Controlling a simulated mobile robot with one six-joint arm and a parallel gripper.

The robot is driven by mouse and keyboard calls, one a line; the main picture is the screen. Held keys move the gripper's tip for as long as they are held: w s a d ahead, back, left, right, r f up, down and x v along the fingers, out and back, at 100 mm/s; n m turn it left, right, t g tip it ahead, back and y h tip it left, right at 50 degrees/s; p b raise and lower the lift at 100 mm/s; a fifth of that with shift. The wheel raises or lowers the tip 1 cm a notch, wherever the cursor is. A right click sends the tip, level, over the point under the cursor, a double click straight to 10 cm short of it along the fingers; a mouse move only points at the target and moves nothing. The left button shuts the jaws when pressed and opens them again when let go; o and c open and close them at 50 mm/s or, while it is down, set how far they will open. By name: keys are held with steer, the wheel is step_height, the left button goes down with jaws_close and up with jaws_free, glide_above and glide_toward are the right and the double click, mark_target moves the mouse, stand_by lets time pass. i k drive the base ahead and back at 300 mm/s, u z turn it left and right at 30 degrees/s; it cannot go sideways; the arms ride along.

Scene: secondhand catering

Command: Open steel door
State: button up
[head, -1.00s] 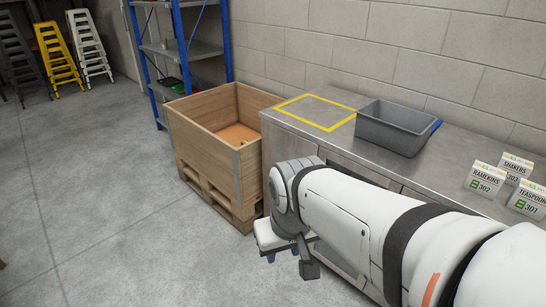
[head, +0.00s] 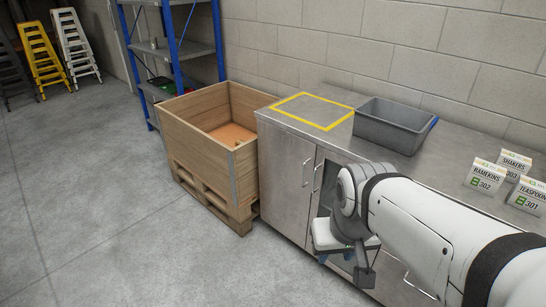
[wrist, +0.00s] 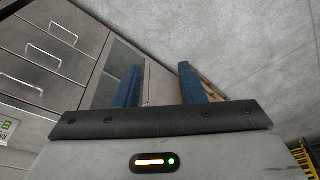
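The steel door (head: 285,180) is the plain metal front at the left end of the counter cabinet, and it looks shut. Its upright bar handle (head: 306,172) is near its right edge. A second upright handle (head: 317,177) is just right of it, on the neighbouring darker, glass-like door (head: 328,185). My gripper (head: 345,260) is in front of the cabinet, right of and below both handles, apart from them. In the wrist view my gripper (wrist: 160,86) has its two blue fingers spread with nothing held. The steel door (wrist: 160,82) shows between the fingers; its handle cannot be made out there.
A wooden crate on a pallet (head: 235,160) stands close left of the cabinet. The counter bears a grey bin (head: 390,127), a yellow taped square (head: 310,112) and several label signs (head: 485,176). Drawers (wrist: 55,45) are beside the glass door. The floor (head: 110,220) at left is clear.

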mark_target(287, 159)
steer(key=z, duration=0.1)
steer(key=k, duration=1)
steer(key=u, duration=0.45)
steer(key=i, duration=1.6)
steer(key=z, duration=0.75)
